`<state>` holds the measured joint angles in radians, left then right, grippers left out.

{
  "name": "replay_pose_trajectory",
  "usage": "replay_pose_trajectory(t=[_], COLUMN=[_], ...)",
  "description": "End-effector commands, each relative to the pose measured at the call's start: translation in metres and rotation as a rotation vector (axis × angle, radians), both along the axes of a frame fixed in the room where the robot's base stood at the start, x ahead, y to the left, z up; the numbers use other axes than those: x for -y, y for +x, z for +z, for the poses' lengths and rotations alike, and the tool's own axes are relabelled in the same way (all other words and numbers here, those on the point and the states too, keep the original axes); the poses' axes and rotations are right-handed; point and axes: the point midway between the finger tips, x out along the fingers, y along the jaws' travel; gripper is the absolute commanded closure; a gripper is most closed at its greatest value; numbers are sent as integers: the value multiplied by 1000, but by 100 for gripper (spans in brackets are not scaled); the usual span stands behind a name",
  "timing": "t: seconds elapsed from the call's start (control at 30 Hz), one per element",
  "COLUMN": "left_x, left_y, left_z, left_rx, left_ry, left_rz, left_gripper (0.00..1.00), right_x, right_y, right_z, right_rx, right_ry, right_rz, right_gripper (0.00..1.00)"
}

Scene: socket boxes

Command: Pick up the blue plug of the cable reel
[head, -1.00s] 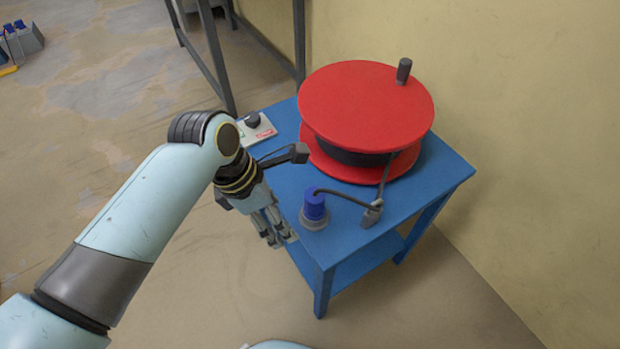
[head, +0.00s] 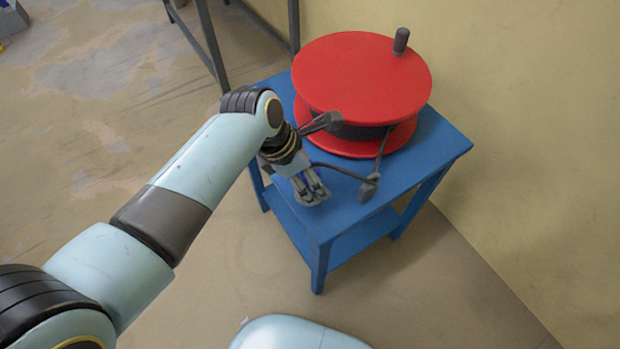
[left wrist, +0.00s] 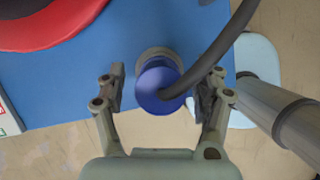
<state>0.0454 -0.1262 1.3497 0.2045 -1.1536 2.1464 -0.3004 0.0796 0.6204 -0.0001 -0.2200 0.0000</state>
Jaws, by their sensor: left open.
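The blue plug (left wrist: 157,86) shows in the left wrist view, standing on a round grey base (left wrist: 158,54) on the blue table, with a dark cable (left wrist: 215,55) leaving its top to the right. My left gripper (left wrist: 160,92) is open, with one finger on each side of the plug. In the head view my left gripper (head: 312,194) is at the table's front left and hides most of the plug. The red cable reel (head: 360,72) stands behind it on the table. My right gripper is not in view.
The blue table (head: 440,145) stands beside a yellowish wall (head: 530,110). A grey cable holder (head: 369,187) stands on it right of my gripper. A dark metal frame (head: 212,45) stands behind on the left.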

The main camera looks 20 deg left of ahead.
Motion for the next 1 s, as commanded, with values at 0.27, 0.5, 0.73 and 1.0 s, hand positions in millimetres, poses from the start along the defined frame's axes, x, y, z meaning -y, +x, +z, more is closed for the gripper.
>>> replay_pose_trajectory(t=[0.27, 0.5, 0.73, 1.0], left_x=[1, 1, 1, 1], left_y=[1, 0, 1, 1], left_z=[-2, -2, -2, 0], left_rx=[1, 1, 2, 1], left_ry=[1, 1, 0, 1], left_rz=[-1, -1, -1, -1], left_gripper=[35, 66, 90, 90], right_x=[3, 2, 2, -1], right_y=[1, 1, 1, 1], right_z=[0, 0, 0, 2], right_rx=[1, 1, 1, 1], right_ry=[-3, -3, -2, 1], right_rz=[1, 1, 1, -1], right_gripper=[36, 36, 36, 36])
